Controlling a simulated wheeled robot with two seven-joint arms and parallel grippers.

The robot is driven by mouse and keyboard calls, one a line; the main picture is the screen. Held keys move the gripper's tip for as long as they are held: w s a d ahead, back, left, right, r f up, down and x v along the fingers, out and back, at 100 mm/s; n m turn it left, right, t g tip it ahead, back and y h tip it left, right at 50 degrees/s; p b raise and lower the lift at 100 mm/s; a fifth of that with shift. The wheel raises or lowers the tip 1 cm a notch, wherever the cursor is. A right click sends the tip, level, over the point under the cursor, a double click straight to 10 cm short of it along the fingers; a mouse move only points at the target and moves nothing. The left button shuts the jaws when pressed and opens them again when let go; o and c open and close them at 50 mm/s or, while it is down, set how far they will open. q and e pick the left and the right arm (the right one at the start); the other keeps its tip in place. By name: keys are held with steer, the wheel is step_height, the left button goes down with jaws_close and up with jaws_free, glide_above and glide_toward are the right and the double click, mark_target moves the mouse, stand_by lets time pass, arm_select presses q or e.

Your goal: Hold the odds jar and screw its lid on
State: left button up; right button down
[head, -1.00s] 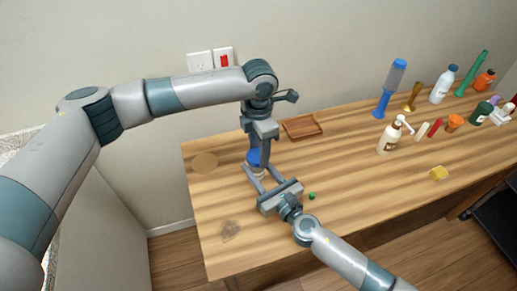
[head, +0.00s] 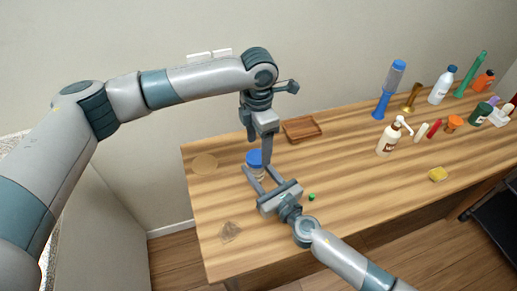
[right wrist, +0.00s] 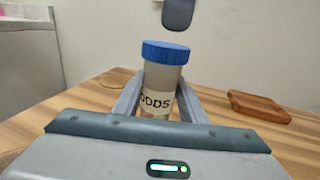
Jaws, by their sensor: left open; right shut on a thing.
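The odds jar stands upright on the table; in the right wrist view its clear body with the ODDS label (right wrist: 158,101) faces me. A blue lid (right wrist: 166,53) sits on top of the jar and looks level; how tightly it is screwed cannot be told. The lid also shows in the head view (head: 254,157). My right gripper (head: 262,177) is shut around the jar's body from the front. My left gripper (head: 267,154) is open and points down beside the lid in the head view. One of its fingers (right wrist: 177,14) shows above the lid, apart from it, in the right wrist view.
A wooden tray (head: 302,129) lies behind and to the right of the jar. A round cork-coloured mat (head: 204,164) is at left, and a small green thing (head: 312,197) lies near my right gripper. Bottles and a yellow sponge (head: 437,174) stand or lie farther right.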

arm_select(q)
steer(key=shift+r, duration=0.75)
steer(key=shift+c, duration=0.4)
